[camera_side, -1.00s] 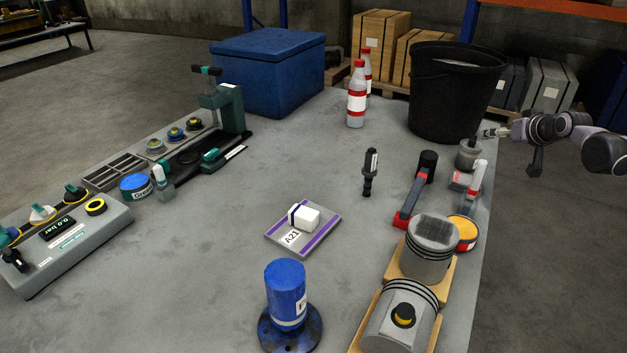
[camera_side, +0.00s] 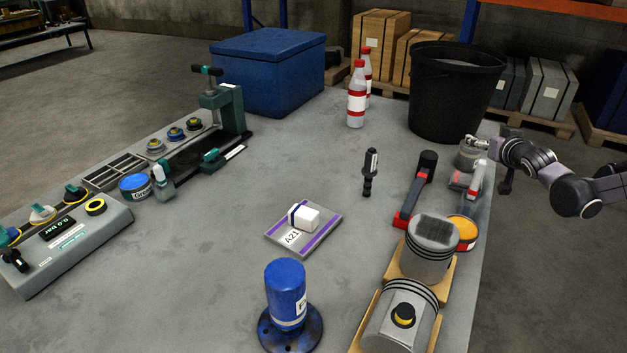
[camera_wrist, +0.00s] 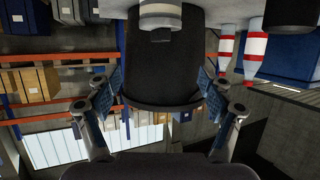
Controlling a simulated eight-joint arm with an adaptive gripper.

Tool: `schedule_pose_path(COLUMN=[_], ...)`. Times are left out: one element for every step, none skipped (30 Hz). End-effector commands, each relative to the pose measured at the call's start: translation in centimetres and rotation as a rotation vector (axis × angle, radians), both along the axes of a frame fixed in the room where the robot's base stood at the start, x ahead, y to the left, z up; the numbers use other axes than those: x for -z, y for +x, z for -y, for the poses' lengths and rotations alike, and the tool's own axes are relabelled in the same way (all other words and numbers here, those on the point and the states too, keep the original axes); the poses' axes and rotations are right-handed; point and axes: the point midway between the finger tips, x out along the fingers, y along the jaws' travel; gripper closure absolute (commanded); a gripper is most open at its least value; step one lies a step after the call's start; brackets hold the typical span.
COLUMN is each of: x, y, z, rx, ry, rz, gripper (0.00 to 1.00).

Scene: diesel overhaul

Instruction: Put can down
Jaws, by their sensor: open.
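A small grey can (camera_side: 467,158) stands upright at the right edge of the table, in front of the black bucket. My gripper (camera_side: 477,142) is at the right of the picture, by the top of the can. Its fingers partly overlap the can there, so I cannot tell whether they touch it. In the wrist view the picture is upside down, and the fingers of my gripper (camera_wrist: 161,82) are spread apart with nothing between them. The can (camera_wrist: 160,14) shows at the top middle, cut off by the picture edge.
The black bucket (camera_side: 452,95) stands behind the can. A red-handled tool (camera_side: 414,192), an orange-topped tin (camera_side: 464,233) and pistons (camera_side: 428,250) on wooden blocks crowd the right side. Two bottles (camera_side: 356,95) stand left of the bucket. The table's middle is mostly clear.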

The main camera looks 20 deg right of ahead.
Motion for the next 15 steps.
schedule_pose_path(x=[1.0,1.4,2.1,2.6,3.0,3.7,4.1,4.5,5.1,5.1,5.2,5.3,5.4,5.5,5.6], y=[0.1,0.1,0.1,0.0,0.1,0.1,0.1,0.0,0.0,0.6,0.9,1.3,1.6,1.8,1.9], z=[0.0,0.0,0.0,0.0,0.0,0.0,0.0,0.0,0.0,0.3,0.4,0.6,0.7,0.7,0.8], rx=[0.0,0.0,0.0,0.0,0.0,0.0,0.0,0.0,0.0,0.0,0.001,0.001,0.001,0.0,0.0], ry=[0.0,0.0,0.0,0.0,0.0,0.0,0.0,0.0,0.0,0.0,-0.001,0.0,0.0,0.0,0.0], rz=[0.0,0.0,0.0,0.0,0.0,0.0,0.0,0.0,0.0,0.001,0.001,0.0,0.0,0.0,0.0], gripper=[0.19,0.19,0.19,0.19,0.19,0.19,0.19,0.19,0.19,0.19,0.19,0.19,0.19,0.19,0.19])
